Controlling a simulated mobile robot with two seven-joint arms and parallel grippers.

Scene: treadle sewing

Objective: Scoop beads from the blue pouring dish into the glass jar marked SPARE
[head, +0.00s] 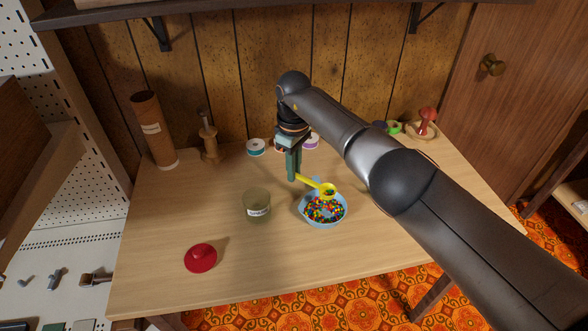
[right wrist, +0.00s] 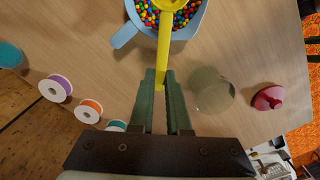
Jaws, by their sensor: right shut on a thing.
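The blue pouring dish (head: 302,208), full of multicoloured beads (head: 323,213), sits right of the table's middle; its blue handle (right wrist: 125,35) shows in the right wrist view. My right gripper (head: 293,177) is shut on the handle of a yellow scoop (head: 312,183). The scoop's round bowl is over the dish's back part; a few coloured specks show at it, but I cannot tell how many beads it holds. The open glass jar (head: 257,203) with a white label stands left of the dish, apart from the gripper; the label is too small to read. My left gripper is out of view.
A red lid (head: 201,257) lies near the table's front left. Thread spools (head: 256,147), a wooden spool stand (head: 210,143) and a brown tube (head: 154,130) stand at the back. A red mushroom-shaped thing (head: 427,121) is back right. The table between jar and lid is clear.

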